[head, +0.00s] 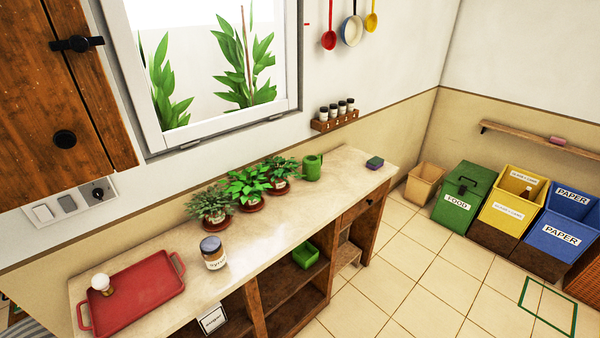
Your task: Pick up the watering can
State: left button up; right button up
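A small green watering can (312,168) stands upright on the light stone counter (262,238), near its back edge. It is just right of the potted plants, with open counter in front of it. Neither of my grippers shows in the head view.
Several potted plants, one at the middle (247,187), stand left of the can. A jar (213,253) and a red tray (135,296) are further left. A sponge (374,162) lies at the right end. The window (205,65) and spice rack (336,118) are behind.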

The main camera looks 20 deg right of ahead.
aim_at(312, 164)
jog(key=l+u, duration=0.25)
jog(key=u, duration=0.2)
jog(key=i+l+u, duration=0.1)
jog(key=l+u, duration=0.5)
jog(key=u, duration=0.3)
